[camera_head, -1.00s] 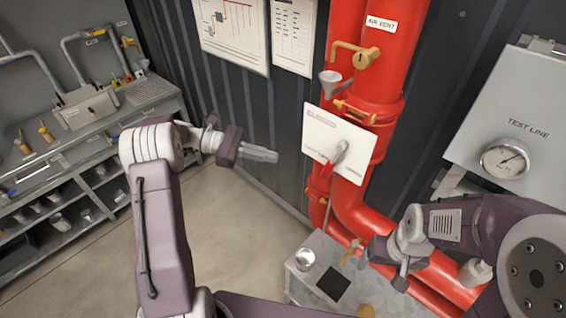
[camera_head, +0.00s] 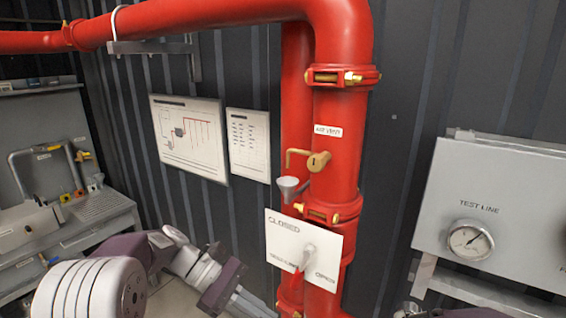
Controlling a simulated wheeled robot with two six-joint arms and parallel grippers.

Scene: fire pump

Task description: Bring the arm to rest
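My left arm comes in at the lower left, with my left gripper (camera_head: 248,303) at the bottom edge. Its grey fingers lie side by side and are partly cut off, so I cannot tell whether they are open or shut. Nothing shows in them. Only a sliver of my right arm shows at the bottom right; my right gripper is out of view.
A red pipe (camera_head: 338,150) with a brass vent valve (camera_head: 318,161) and a funnel (camera_head: 289,187) rises in the middle. A grey test line box (camera_head: 500,195) with a gauge (camera_head: 470,240) is at the right. A workbench (camera_head: 95,215) stands at the left, and two posters hang behind.

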